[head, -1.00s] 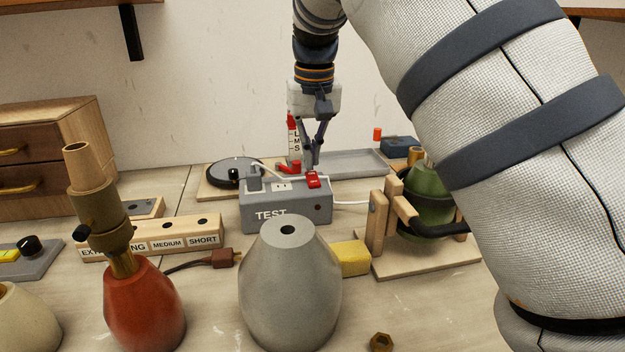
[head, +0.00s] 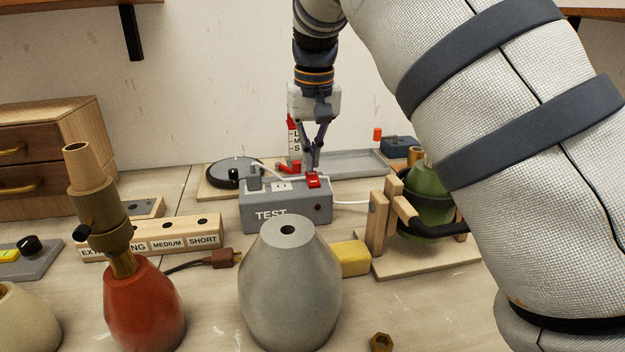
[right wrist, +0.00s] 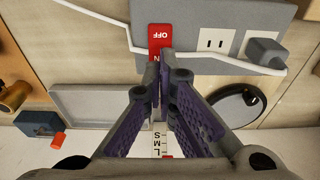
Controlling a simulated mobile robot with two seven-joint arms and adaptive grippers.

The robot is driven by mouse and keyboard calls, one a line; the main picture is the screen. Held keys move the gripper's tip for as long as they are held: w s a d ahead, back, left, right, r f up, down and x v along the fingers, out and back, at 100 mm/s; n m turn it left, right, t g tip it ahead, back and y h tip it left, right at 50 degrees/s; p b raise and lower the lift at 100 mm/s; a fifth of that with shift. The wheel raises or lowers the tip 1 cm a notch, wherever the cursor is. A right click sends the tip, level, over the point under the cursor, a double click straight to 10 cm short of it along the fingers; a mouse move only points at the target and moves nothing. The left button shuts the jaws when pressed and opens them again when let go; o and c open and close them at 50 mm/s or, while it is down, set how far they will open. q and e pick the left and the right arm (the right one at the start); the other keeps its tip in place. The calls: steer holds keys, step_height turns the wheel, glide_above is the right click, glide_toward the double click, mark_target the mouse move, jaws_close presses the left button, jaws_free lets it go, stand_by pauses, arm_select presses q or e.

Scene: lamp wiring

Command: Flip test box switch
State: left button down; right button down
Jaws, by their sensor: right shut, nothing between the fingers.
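The grey test box (head: 285,208), marked TEST, stands on the table behind the grey lamp base. Its red switch (head: 313,180) is on top at the right, and in the right wrist view the red switch (right wrist: 160,36) shows the word OFF at one end. My right gripper (head: 313,166) is shut and empty, pointing down with its tips at the switch's far end. In the right wrist view the fingertips (right wrist: 163,66) cover that end; whether they touch it I cannot tell. My left gripper is not in view.
A grey lamp base (head: 290,290) stands in front of the box. A red lamp base (head: 145,305) is at the left. A green lamp base (head: 428,207) sits in a wooden stand at the right. A white cord crosses the box top. A grey tray (head: 345,162) lies behind.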

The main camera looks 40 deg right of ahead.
mark_target(311, 174)
steer(key=shift+f, duration=0.95)
stand_by(0.3)
steer(key=shift+r, duration=3.55)
steer(key=shift+f, duration=0.15)
